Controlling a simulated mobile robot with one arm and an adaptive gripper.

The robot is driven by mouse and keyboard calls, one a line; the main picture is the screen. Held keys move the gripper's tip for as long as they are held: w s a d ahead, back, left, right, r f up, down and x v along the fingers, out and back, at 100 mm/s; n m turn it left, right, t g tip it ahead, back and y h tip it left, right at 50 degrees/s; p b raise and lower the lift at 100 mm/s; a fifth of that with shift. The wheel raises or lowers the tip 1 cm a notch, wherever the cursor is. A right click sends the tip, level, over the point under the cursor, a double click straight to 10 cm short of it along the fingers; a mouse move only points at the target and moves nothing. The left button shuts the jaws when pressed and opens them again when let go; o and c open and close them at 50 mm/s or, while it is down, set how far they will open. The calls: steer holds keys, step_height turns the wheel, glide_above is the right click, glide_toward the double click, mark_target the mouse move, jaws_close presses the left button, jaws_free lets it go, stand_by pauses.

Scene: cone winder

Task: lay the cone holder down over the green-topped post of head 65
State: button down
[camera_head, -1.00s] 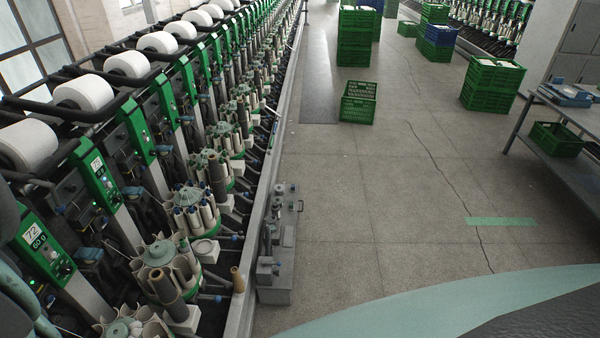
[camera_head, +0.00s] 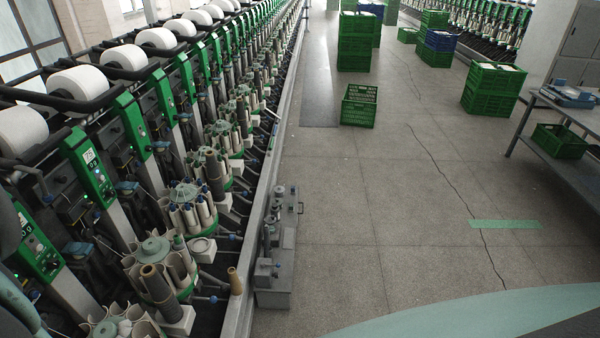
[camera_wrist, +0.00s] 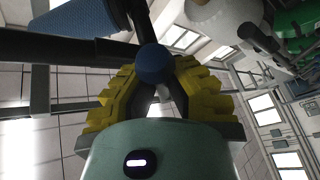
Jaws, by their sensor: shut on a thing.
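In the wrist view my gripper (camera_wrist: 158,100) has yellow ribbed fingers closed around a blue ball knob (camera_wrist: 152,63). Dark bars (camera_wrist: 70,48) run from the knob to the left and upward. A blue textured cylinder (camera_wrist: 80,18) sits by them at the upper left. These look like the cone holder, with the knob as its grip; its far parts are cut off by the frame. My gripper does not show in the head view. I cannot read 65 on any head there, and cannot make out its green-topped post.
A row of winding heads with white cones (camera_head: 80,88) and green panels (camera_head: 88,165) runs along the left. A brown tube (camera_head: 235,281) stands on the rail beside a grey unit (camera_head: 276,250). Green crates (camera_head: 359,106) stand on the floor; the aisle is mostly clear.

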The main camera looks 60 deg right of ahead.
steer(key=a+m+t+b, duration=0.1)
steer(key=m+t+b, duration=0.1)
steer(key=m+b, duration=0.1)
steer(key=s+a+f+m+t+b, duration=0.1)
steer(key=m+t+b, duration=0.1)
steer(key=m+b, duration=0.2)
steer(key=a+m+t+h+b, duration=0.1)
steer(key=m+t+b, duration=0.2)
steer(key=b, duration=0.3)
steer(key=shift+s+f+m+b, duration=0.4)
steer(key=shift+m, duration=0.2)
steer(key=shift+a+r+m+h+b, duration=0.1)
steer(key=shift+r+m+h+b, duration=0.05)
steer(key=shift+m+h+b, duration=0.3)
steer(key=c, duration=1)
jaws_free()
steer(key=shift+s, duration=0.1)
steer(key=v, duration=1.2)
steer(key=shift+a, duration=0.15)
